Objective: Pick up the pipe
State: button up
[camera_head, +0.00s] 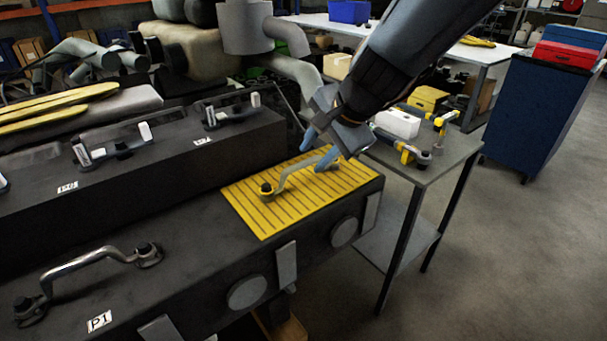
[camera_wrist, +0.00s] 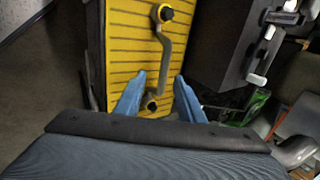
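A grey bent pipe (camera_head: 289,177) lies on the yellow slatted pad (camera_head: 262,219) on top of the dark engine block. In the wrist view the pipe (camera_wrist: 164,55) runs up and down the yellow pad (camera_wrist: 122,60), with a dark bolt in a yellow ring at each end. My gripper (camera_head: 320,148) is above the right end of the pipe. In the wrist view its two blue fingers (camera_wrist: 156,100) are spread apart, with the pipe's lower end showing between them. I cannot see contact. Another metal pipe (camera_head: 95,262) lies on the block at the front left, beside a "P1" label.
The dark block (camera_head: 170,245) has a raised step behind, carrying several clamp-like parts (camera_head: 115,150). A blue cabinet (camera_head: 540,110) stands farther right. The floor there is clear.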

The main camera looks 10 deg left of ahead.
aim_at(303, 163)
jog(key=shift+w+a+f, duration=0.2)
jog(key=shift+a+f, duration=0.1)
jog(key=shift+a, duration=0.15)
jog(key=b+x, duration=0.1)
jog(key=x, duration=0.5)
jog(key=shift+w+a+f, duration=0.25)
jog(key=shift+r, duration=0.1)
grip_shut()
